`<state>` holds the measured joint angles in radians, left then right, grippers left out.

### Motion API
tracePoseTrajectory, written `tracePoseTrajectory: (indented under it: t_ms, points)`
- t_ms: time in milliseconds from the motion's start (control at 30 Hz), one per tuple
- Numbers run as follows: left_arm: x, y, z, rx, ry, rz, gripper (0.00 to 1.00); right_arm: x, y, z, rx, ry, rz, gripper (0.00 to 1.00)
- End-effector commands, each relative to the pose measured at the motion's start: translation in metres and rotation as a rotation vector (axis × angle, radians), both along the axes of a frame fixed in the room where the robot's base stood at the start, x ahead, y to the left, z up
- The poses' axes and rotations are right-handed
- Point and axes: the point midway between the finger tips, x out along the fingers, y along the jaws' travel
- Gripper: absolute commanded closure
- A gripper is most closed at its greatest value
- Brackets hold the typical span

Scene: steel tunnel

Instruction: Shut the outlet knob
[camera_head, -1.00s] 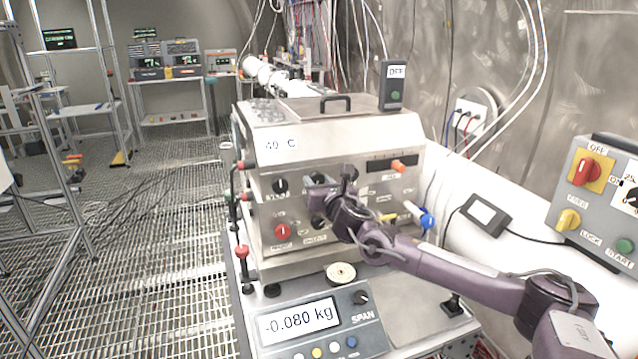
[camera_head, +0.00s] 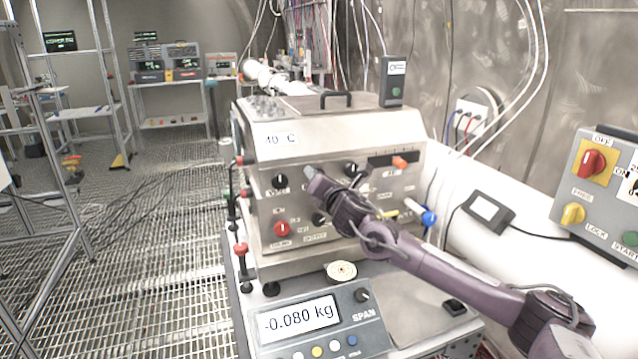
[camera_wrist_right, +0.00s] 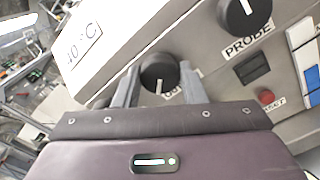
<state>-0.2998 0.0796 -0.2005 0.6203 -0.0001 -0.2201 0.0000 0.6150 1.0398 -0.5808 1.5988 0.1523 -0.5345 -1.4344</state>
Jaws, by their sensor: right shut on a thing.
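A steel box with a sloped top (camera_head: 340,140) carries several black knobs on its front panel. My right gripper (camera_head: 309,175) is at the upper row and covers the middle knob in the head view. In the right wrist view, the gripper (camera_wrist_right: 158,78) has one finger on each side of a black knob (camera_wrist_right: 160,68) with a white mark, and is shut on it. The label under this knob is mostly hidden; it seems to start with "OU". A second black knob (camera_wrist_right: 245,14), labelled PROBE, is up and right of it. My left gripper is not in view.
Another upper-row knob (camera_head: 280,181) is to the left, with a red knob (camera_head: 282,229) below it. A scale (camera_head: 320,325) reading -0.080 kg stands in front. A blue-handled valve (camera_head: 428,217) is at the right. A grey switch box (camera_head: 598,190) stands far right.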

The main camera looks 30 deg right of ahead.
Motion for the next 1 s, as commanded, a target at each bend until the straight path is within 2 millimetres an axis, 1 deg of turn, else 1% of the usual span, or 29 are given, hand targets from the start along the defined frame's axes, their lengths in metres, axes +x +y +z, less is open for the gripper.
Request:
tracePoseTrajectory:
  t_ms: [100,433,1000]
  points:
    - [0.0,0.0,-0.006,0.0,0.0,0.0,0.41,0.0,0.0,-0.002,0.111,-0.026,-0.001,0.85]
    - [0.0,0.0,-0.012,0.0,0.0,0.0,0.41,0.0,0.0,-0.002,0.416,-0.097,0.0,0.85]
    - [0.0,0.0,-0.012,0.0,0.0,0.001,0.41,0.0,0.0,-0.001,0.944,-0.224,-0.002,0.85]
